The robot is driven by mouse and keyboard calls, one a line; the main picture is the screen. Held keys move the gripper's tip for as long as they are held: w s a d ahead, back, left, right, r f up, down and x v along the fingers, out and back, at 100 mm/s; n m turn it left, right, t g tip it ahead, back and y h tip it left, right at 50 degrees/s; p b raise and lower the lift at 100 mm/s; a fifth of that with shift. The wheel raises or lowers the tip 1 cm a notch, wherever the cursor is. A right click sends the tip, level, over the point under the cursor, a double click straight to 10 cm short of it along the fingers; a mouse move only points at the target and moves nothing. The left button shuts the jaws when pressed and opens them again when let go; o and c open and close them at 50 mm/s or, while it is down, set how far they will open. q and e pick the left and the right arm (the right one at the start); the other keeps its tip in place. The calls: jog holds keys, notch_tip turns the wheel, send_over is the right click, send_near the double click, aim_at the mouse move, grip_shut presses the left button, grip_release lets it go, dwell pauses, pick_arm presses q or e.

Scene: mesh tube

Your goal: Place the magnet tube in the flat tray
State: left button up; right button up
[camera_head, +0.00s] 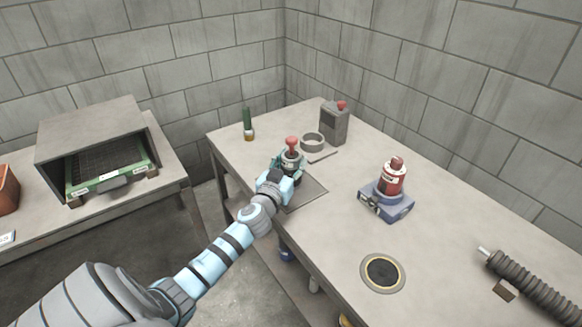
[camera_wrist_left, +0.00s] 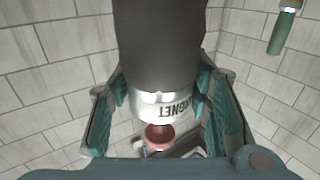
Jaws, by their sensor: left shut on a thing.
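The magnet tube (camera_head: 291,158) has a dark grey body, a pale band and a red knob. In the left wrist view its band (camera_wrist_left: 165,107) reads "MAGNET" upside down. My left gripper (camera_head: 285,168) is shut on it, with teal fingers on both sides of the tube in the wrist view (camera_wrist_left: 160,118). In the head view the tube stands about upright, knob up. A flat grey tray (camera_head: 314,190) lies on the table just right of and below the gripper. The arm hides part of the tray, and I cannot tell whether the tube touches anything below. My right gripper is not in view.
Behind the tube are a grey ring (camera_head: 312,141), a grey box with a red knob (camera_head: 334,124) and a green tube (camera_head: 247,122). A red canister (camera_head: 393,178) on a blue base stands right. A black round pad (camera_head: 382,273) and ribbed hose (camera_head: 530,288) lie nearer.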

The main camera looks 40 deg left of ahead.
pick_arm(q)
jog(key=o, duration=1.4)
jog(key=shift+r, duration=0.1)
jog(key=b+v, duration=0.1)
jog(key=v, duration=1.1)
